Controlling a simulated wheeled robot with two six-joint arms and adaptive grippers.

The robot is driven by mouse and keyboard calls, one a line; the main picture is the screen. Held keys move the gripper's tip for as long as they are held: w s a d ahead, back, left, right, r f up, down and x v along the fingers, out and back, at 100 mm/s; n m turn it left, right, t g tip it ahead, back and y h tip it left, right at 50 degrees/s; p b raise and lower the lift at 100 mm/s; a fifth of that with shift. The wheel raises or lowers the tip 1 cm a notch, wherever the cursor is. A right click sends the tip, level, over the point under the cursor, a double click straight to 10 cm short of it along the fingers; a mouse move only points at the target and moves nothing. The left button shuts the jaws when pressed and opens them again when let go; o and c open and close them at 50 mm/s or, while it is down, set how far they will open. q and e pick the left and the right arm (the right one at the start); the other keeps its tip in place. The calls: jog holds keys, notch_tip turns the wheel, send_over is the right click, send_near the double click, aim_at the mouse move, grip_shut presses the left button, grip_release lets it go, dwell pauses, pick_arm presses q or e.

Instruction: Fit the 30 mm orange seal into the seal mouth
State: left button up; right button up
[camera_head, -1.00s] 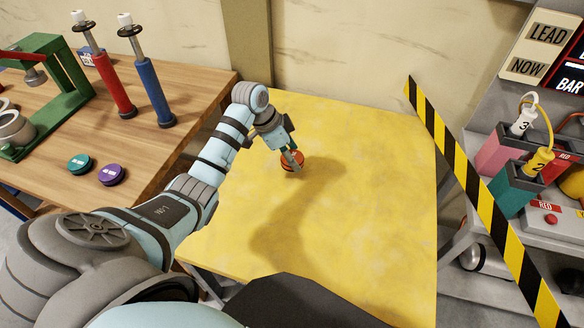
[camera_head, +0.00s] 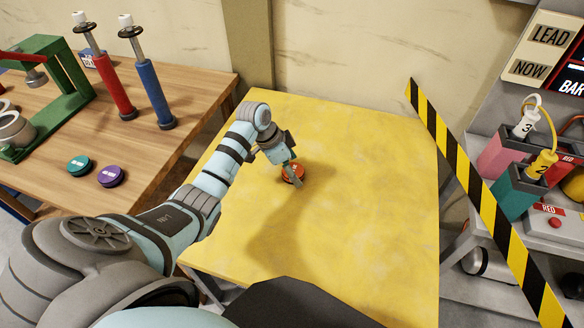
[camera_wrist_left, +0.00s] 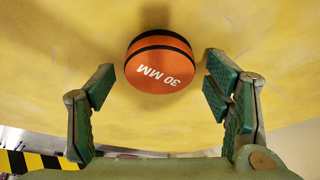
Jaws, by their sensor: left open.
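The orange seal (camera_head: 293,173) sits on the yellow table, a short round piece with a dark band. In the left wrist view its face reads "30 MM" (camera_wrist_left: 158,70). My left gripper (camera_head: 290,180) is at the seal in the head view, partly covering it. In the left wrist view my left gripper (camera_wrist_left: 162,97) is open, its green-padded fingers apart on either side of the seal, with gaps between pads and seal. I see no seal mouth that I can make out for certain. My right gripper is not in view.
The yellow table (camera_head: 370,210) is otherwise clear. On the wooden bench are a teal disc (camera_head: 79,165), a purple disc (camera_head: 111,176), a red cylinder (camera_head: 112,85), a blue cylinder (camera_head: 149,90) and a green press (camera_head: 62,75). A striped barrier (camera_head: 480,190) edges the right.

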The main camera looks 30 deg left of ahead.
pick_arm(q)
jog(key=shift+o, duration=0.5)
jog(key=p+v, duration=0.2)
jog(key=v, duration=1)
jog(key=shift+r, duration=0.2)
jog(key=w+d+r+p, duration=0.5)
jog(key=w+r, duration=0.1)
jog(key=r, duration=0.2)
jog(key=n+g+y+b, duration=0.2)
jog(key=n+g+y, duration=0.1)
jog(key=n, duration=0.2)
send_over(285, 173)
jog(key=w, duration=0.2)
jog(key=f, duration=1.3)
jog(key=shift+s+d+f, duration=0.25)
jog(key=shift+d+f, duration=0.1)
jog(key=shift+f, duration=0.05)
jog(key=f, duration=0.3)
jog(key=d+f+b, duration=0.1)
jog(key=f, duration=0.1)
jog(key=shift+w+f, duration=0.25)
jog(key=shift+f, duration=0.05)
jog(key=shift+a, duration=0.15)
jog(key=shift+c, duration=0.2)
